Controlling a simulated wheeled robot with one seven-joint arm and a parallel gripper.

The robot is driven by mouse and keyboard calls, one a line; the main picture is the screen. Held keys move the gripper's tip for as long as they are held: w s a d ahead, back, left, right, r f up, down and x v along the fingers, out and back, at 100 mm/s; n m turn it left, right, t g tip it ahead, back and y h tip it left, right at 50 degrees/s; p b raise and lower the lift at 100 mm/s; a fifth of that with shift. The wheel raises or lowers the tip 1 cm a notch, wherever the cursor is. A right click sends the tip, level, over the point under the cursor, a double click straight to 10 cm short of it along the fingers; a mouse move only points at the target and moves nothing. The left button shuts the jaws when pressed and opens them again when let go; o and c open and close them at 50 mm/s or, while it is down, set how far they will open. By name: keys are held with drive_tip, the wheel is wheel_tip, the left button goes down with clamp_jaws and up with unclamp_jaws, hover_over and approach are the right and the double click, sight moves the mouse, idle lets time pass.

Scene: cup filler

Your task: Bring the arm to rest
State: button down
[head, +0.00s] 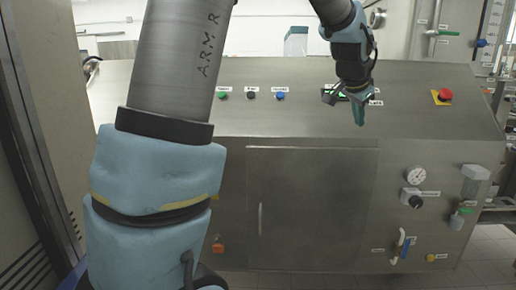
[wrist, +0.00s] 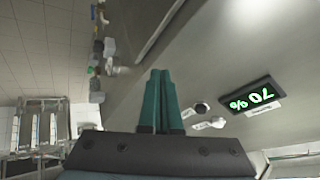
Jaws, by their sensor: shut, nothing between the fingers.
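My gripper (head: 359,112) hangs in front of the steel cabinet's sloped top (head: 300,90) in the head view, its green fingertips pointing down. In the wrist view my gripper (wrist: 161,80) shows its two green fingers together, with nothing between them. A green lit display (wrist: 254,97) with a percent reading is right of the fingers in the wrist view. My arm crosses the left and upper part of the head view.
Green, black and blue buttons (head: 251,96) sit left of the gripper on the panel. A red emergency button (head: 445,95) is at the right. A gauge (head: 416,176), valves and a blue handle (head: 406,247) are on the right front. Floor (head: 490,240) shows at the lower right.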

drive_tip(key=s+a+f+n+y, duration=0.1)
drive_tip(key=a+f+n, duration=0.15)
drive_tip(key=a, duration=0.35)
drive_tip(key=s+a+f+n+g+y, duration=0.1)
drive_tip(key=a+f, duration=0.2)
drive_tip(key=a, duration=0.3)
drive_tip(key=s+a+f+n+y, duration=0.1)
drive_tip(key=a+f+n, duration=0.15)
drive_tip(key=a, duration=0.35)
drive_tip(key=s+a+f+n+g, duration=0.1)
drive_tip(key=s+a+f+n, duration=0.2)
drive_tip(key=s+a, duration=0.3)
drive_tip(key=s+a+f+n+g+y+p, duration=0.1)
drive_tip(key=s+a+f, duration=0.4)
drive_tip(key=a, duration=0.5)
drive_tip(key=s+n+g, duration=0.1)
drive_tip(key=s+n, duration=0.1)
drive_tip(key=shift+s+f+n, duration=0.25)
drive_tip(key=shift+f+n, duration=0.05)
drive_tip(key=shift+f, duration=0.1)
drive_tip(key=c, duration=1.6)
unclamp_jaws()
